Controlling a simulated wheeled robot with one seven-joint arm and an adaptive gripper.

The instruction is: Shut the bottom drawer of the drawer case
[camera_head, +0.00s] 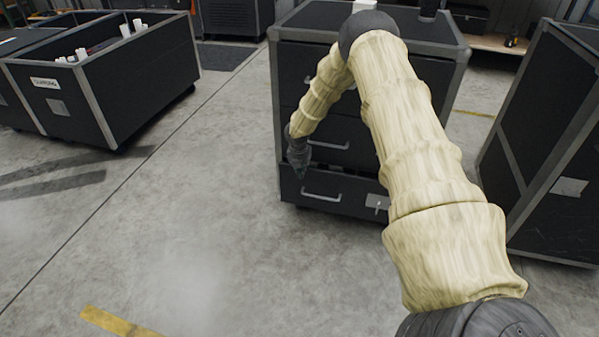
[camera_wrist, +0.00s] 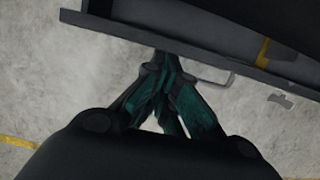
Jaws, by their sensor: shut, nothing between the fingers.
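The dark drawer case (camera_head: 284,85) with grey edges stands at the centre of the head view. Its bottom drawer (camera_head: 345,200) juts out from the case, with a pale bar handle (camera_head: 322,196) on its front. In the wrist view, the drawer's front rim (camera_wrist: 110,27) runs diagonally, with the handle (camera_wrist: 215,80) to the right of my fingers. My gripper (camera_head: 299,172) is shut and empty, pointing down at the left part of the drawer front. In the wrist view its fingertips (camera_wrist: 163,72) are close to the front; whether they touch is unclear. My arm hides part of the case.
An open dark tote (camera_head: 140,85) holding white cylinders stands at the left. Another dark case (camera_head: 545,150) stands at the right. The concrete floor (camera_head: 180,220) before the drawer is clear, with a yellow stripe (camera_head: 115,322) at the lower left.

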